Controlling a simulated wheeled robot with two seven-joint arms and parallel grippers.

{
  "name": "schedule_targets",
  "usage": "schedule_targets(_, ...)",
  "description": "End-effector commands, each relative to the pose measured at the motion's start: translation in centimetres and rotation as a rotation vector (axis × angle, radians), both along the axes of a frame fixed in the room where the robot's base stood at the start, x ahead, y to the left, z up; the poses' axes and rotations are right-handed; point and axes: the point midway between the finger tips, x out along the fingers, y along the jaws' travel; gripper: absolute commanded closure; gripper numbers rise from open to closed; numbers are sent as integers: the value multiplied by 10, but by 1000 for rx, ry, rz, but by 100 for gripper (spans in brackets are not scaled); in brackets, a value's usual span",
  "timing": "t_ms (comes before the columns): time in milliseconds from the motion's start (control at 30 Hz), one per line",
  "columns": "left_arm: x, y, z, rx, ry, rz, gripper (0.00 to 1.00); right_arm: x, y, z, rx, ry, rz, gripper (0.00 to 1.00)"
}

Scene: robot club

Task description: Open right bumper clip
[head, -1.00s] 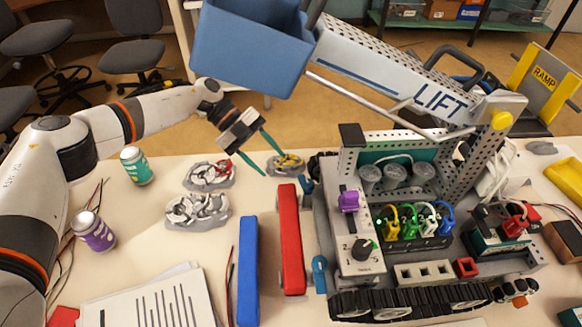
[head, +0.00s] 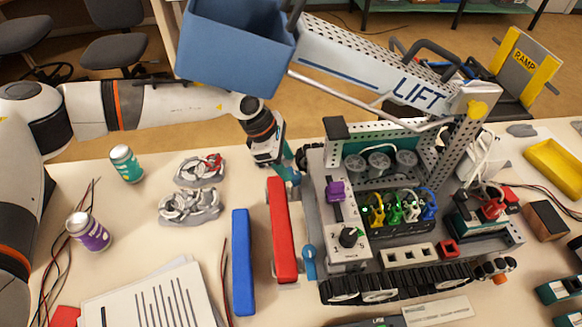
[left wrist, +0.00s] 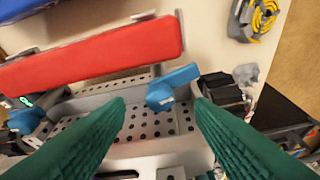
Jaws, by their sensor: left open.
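The red bumper (head: 283,230) runs along the left side of the tracked lift robot (head: 345,215). A blue clip (head: 310,262) sits by its near end. Another blue clip (head: 296,178) is at its far end, partly hidden by my left gripper (head: 290,168). The red bumper (left wrist: 95,55) crosses the upper left there, and the other clip (left wrist: 22,121) shows at the left edge. My right gripper is not in view.
A blue bar (head: 242,262) lies left of the bumper. Grey gripper-like parts (head: 190,205), a teal can (head: 126,163), a purple can (head: 88,231) and papers (head: 145,295) lie farther left. The blue lift bucket (head: 235,45) hangs above my left wrist.

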Motion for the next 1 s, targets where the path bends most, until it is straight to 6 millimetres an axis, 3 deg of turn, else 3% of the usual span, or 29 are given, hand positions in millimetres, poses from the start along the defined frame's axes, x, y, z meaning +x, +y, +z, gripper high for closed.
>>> schedule_targets(233,1,-12,-29,0,2,1,51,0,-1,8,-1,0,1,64)
schedule_targets(567,1,-14,-35,0,1,3,51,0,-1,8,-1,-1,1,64)
schedule_targets(867,1,-14,-34,0,1,3,95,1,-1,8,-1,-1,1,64)
schedule_targets(1000,2,-14,-37,0,0,-15,95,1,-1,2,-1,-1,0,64)
